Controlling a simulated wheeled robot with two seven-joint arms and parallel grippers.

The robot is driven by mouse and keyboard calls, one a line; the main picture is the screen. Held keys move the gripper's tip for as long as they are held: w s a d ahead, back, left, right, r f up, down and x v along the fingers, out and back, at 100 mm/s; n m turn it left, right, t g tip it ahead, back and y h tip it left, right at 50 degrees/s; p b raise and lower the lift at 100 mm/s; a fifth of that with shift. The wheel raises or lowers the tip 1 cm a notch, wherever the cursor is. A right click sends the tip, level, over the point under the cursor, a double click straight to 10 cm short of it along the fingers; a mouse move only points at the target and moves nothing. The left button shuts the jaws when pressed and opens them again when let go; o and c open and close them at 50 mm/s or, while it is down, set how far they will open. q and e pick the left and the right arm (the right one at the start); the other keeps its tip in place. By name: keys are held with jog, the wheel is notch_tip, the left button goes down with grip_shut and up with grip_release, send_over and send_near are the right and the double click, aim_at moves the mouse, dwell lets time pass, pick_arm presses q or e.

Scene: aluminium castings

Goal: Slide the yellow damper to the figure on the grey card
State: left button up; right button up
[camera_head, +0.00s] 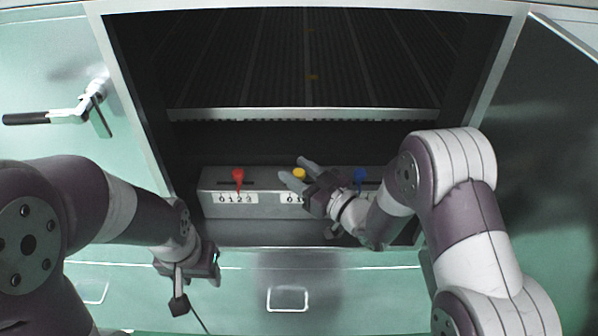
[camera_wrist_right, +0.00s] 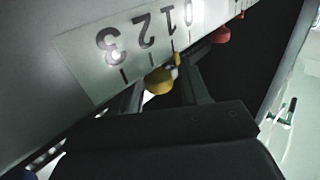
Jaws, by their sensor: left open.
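The yellow damper (camera_head: 299,174) is the middle of three knobs on a grey box inside the furnace opening. In the right wrist view its round yellow knob (camera_wrist_right: 158,82) shows below a white scale plate (camera_wrist_right: 112,62) marked 0 to 3, seen upside down. Its thin yellow pointer appears close to the 1 mark. My right gripper (camera_head: 300,172) is at the yellow damper. Its fingers stand apart on either side of the knob, seemingly with gaps. My left gripper (camera_head: 205,268) is open and empty, low in front of the furnace. I see no grey card.
A red damper (camera_head: 238,175) stands left of the yellow one and a blue damper (camera_head: 360,175) right of it, on the same grey box (camera_head: 265,210). A ribbed shelf edge (camera_head: 300,114) lies above. A door handle (camera_head: 75,113) sticks out at the left.

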grip_shut()
jog(key=shift+a+b, duration=0.35)
jog(key=shift+a, duration=0.8)
jog(key=shift+d, duration=0.1)
jog(key=shift+c, duration=0.2)
grip_release()
jog(key=shift+o, duration=1.4)
jog(key=shift+a, duration=0.3)
jog(key=shift+d, duration=0.1)
